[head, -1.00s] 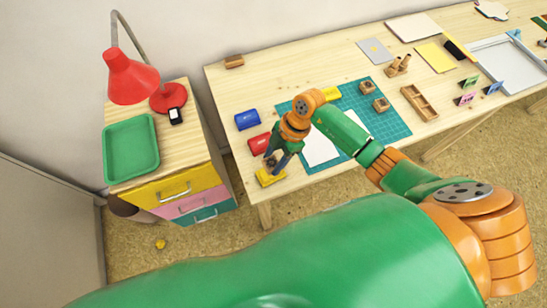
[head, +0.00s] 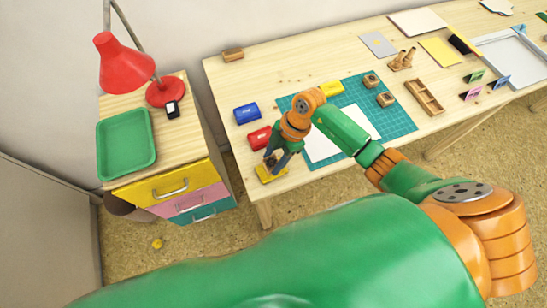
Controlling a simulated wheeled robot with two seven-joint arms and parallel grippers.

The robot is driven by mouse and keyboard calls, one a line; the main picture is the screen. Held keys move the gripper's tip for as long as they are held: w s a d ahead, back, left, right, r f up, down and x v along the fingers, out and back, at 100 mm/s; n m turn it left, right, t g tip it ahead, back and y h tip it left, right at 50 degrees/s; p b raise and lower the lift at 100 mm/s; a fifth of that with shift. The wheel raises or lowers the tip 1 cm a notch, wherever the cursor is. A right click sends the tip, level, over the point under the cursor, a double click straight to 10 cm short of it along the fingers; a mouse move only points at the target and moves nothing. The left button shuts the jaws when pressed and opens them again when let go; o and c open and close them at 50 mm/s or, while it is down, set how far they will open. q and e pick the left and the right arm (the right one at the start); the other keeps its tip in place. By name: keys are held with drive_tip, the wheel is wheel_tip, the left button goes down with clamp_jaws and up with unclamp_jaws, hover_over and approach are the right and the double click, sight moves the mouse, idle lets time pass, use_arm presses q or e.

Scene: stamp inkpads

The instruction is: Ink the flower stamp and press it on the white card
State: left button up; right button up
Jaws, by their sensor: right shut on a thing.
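My right gripper (head: 275,159) is at the table's front left, shut on a small brown stamp (head: 269,158), mostly hidden by the fingers. The stamp is right over a yellow inkpad (head: 264,176) near the front edge; I cannot tell whether they touch. Its flower face is not visible. The white card (head: 352,119) lies on the teal cutting mat (head: 401,121), partly covered by my right arm. Two other wooden stamps stand on the mat, one farther back (head: 371,81) and one nearer (head: 386,98). My left gripper is not in view.
A red inkpad (head: 259,138) and a blue inkpad (head: 247,113) lie left of the mat. A wooden tray (head: 425,97) stands to the right. A red lamp (head: 122,68) and green tray (head: 126,144) are on the drawer cabinet.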

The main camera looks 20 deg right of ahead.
sight(273, 161)
drive_tip(key=shift+f+b, duration=0.3)
drive_tip(key=shift+f, duration=0.15)
idle(0.3)
drive_tip(key=shift+s, duration=0.1)
idle(1.1)
drive_tip(key=shift+r+p, duration=0.55)
drive_tip(key=shift+p, duration=0.4)
wheel_tip(273, 161, up, 6)
drive_tip(key=p, duration=0.6)
drive_tip(key=shift+f, duration=0.2)
